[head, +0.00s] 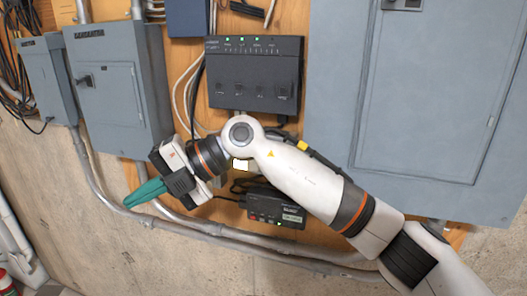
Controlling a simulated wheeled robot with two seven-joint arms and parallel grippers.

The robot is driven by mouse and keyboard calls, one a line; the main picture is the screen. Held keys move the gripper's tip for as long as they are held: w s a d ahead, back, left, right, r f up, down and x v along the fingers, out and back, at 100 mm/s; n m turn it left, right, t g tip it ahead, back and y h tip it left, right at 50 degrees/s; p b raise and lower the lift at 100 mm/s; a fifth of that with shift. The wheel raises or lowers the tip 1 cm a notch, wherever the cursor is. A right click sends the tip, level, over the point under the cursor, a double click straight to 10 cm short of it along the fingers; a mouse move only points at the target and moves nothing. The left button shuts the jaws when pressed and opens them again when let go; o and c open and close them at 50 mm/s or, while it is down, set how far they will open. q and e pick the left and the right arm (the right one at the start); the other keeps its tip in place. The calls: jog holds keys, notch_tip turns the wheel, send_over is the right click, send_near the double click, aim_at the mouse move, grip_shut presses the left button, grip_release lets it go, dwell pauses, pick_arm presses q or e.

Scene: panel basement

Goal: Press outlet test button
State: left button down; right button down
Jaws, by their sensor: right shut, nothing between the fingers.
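My right gripper (140,198) is at the left end of my right arm, which crosses the picture from the lower right. Its teal fingers are shut and empty, pointing down and left in front of the concrete wall. A small white patch (240,164) shows just under my wrist joint; I cannot tell whether it is part of the outlet. No outlet test button can be made out, and my arm covers part of the panel there. My left gripper is not in view.
A black box with lit green lights (254,75) is on the wooden board above my arm. A smaller black device (272,206) sits below it, partly hidden. Grey electrical boxes stand at left (112,112) and right (430,140). Grey conduits (200,229) run along the concrete wall.

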jog(key=w+d+r+m+t+h, duration=0.2)
jog(key=w+d+r+t+h, duration=0.1)
jog(key=d+r+h, duration=0.2)
jog(key=w+d+r+m+t+h, duration=0.3)
jog(key=d+h, duration=0.6)
jog(key=d, duration=0.3)
notch_tip(320, 180, up, 2)
jog(key=shift+w+d+r+t, duration=0.15)
jog(key=shift+w+d+t, duration=0.1)
jog(key=shift+w+t, duration=0.5)
jog(key=w+d+f+p, duration=0.2)
jog(key=w+f+p, duration=0.2)
jog(key=w+f, duration=0.3)
jog(key=shift+d+f, duration=0.15)
jog(key=shift+f, duration=1.05)
jog(key=shift+w, duration=0.15)
